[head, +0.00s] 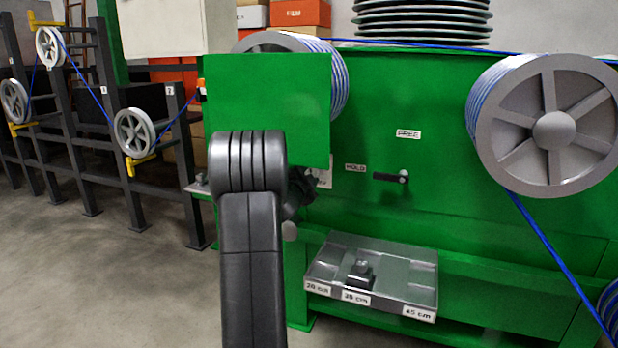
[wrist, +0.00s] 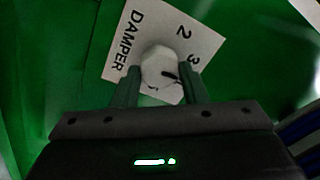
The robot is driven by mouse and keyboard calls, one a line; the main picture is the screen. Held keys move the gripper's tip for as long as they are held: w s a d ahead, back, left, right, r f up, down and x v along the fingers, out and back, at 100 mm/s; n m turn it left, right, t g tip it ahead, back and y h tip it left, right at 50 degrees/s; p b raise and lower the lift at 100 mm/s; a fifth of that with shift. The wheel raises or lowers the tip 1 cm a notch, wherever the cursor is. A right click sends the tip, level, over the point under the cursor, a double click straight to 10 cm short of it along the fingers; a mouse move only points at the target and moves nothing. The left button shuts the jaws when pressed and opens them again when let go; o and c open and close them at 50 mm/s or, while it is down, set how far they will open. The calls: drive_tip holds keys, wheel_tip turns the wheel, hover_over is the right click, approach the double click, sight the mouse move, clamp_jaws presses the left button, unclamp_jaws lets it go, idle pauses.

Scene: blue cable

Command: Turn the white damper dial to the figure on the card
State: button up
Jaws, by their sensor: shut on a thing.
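The white damper dial (wrist: 158,66) sits on a white plate (wrist: 200,40) marked DAMPER with the figures 2 and 3. Other markings below the dial are partly hidden. A short black mark on the dial points right and slightly down in the wrist view. My gripper (wrist: 160,80) has one finger on each side of the dial and is shut on it. I cannot make out a separate card with the set figure.
A green panel (head: 268,105) overhangs above my gripper. A black lever (head: 390,177) sits right, between HOLD and FREE labels. A tray (head: 375,270) with labelled compartments is below. A grey wheel (head: 550,125) carries blue cable at right. Floor at left is clear.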

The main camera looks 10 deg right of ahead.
drive_tip(key=o, duration=1)
drive_tip(key=p+v, duration=0.2)
drive_tip(key=v, duration=1.1)
drive_tip(key=shift+s+a, duration=0.2)
drive_tip(key=shift+s, duration=0.15)
drive_tip(key=shift+w, duration=0.1)
drive_tip(key=b+x, duration=0.2)
drive_tip(key=x, duration=1.1)
drive_tip(key=shift+w+d, duration=0.25)
drive_tip(key=shift+w, duration=0.05)
